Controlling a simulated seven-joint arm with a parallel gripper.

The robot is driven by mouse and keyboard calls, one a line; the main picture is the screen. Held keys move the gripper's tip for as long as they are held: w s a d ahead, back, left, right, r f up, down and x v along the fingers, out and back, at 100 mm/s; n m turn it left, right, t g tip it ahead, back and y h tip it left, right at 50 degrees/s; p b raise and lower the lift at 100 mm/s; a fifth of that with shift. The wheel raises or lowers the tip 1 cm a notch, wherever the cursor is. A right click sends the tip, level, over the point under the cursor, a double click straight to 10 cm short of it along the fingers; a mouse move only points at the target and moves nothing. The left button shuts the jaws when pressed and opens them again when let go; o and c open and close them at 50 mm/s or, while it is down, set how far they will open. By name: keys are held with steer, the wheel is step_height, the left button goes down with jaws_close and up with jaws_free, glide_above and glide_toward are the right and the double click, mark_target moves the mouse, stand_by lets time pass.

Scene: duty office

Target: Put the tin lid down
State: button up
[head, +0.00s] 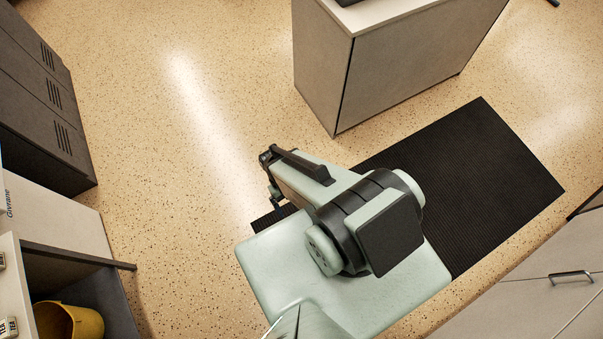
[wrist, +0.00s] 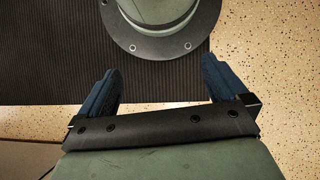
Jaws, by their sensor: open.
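No tin lid shows in either view. In the wrist view my gripper (wrist: 159,68) is open, its two dark blue fingers wide apart with nothing between them. Beyond the fingers are a ribbed black mat and speckled floor. In the head view my arm is folded over my own body, and its far end (head: 272,188) shows small and partly hidden at the left. The fingers are hard to make out there.
A grey cabinet (head: 391,62) stands ahead. The black mat (head: 480,170) lies on the floor. Dark lockers (head: 38,90) stand at left. An open shelf at lower left holds a yellow bin (head: 70,322). A drawer unit (head: 540,290) is at lower right. Floor between is clear.

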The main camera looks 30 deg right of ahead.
steer(key=shift+m, duration=0.8)
steer(key=s, duration=0.1)
steer(key=s+d, duration=0.2)
steer(key=s, duration=0.1)
steer(key=shift+s, duration=0.1)
